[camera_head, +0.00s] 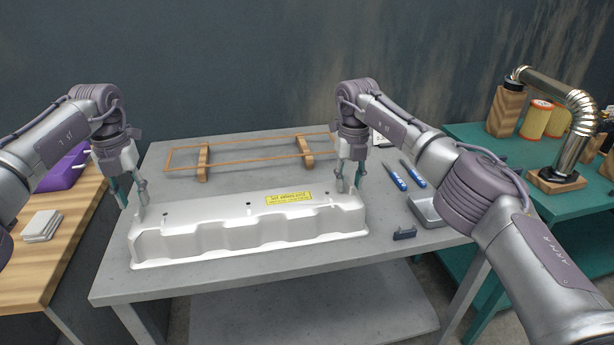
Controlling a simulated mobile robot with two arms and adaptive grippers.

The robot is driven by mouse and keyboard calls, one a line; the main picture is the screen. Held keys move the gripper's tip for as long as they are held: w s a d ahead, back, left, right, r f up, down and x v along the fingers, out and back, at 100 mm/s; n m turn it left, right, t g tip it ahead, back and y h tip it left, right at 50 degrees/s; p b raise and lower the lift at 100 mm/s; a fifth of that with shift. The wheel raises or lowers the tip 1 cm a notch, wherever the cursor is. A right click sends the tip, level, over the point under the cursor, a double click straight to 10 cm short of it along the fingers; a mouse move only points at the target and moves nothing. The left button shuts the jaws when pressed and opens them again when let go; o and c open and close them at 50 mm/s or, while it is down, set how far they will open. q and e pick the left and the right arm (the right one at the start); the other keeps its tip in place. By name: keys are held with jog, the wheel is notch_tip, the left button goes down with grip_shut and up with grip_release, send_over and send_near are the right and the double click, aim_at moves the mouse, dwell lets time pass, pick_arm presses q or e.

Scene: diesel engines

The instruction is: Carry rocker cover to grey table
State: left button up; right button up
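The rocker cover (250,234) is a long white casting with scalloped sides and a yellow label. It sits lengthwise along the front of the grey table (118,285). My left gripper (132,203) points down at the cover's left end. My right gripper (347,186) points down at its right rear end. Both sets of fingertips are at or very near the cover's top edge. I cannot tell whether either gripper is closed on the cover, as the contact spots are small and partly hidden.
A thin copper-coloured gasket frame (250,155) lies on wooden blocks behind the cover. Blue-handled tools (397,180), a grey tray (426,212) and a small dark part (404,234) lie to the right. A wooden bench (75,230) stands left, a green table (480,140) right.

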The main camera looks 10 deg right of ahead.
jog(key=shift+r, duration=0.3)
pick_arm(q)
notch_tip(320, 180, up, 9)
jog(key=shift+f, duration=0.15)
pick_arm(e)
notch_tip(320, 180, up, 12)
jog(key=shift+f, duration=0.25)
jog(key=shift+s+f, duration=0.1)
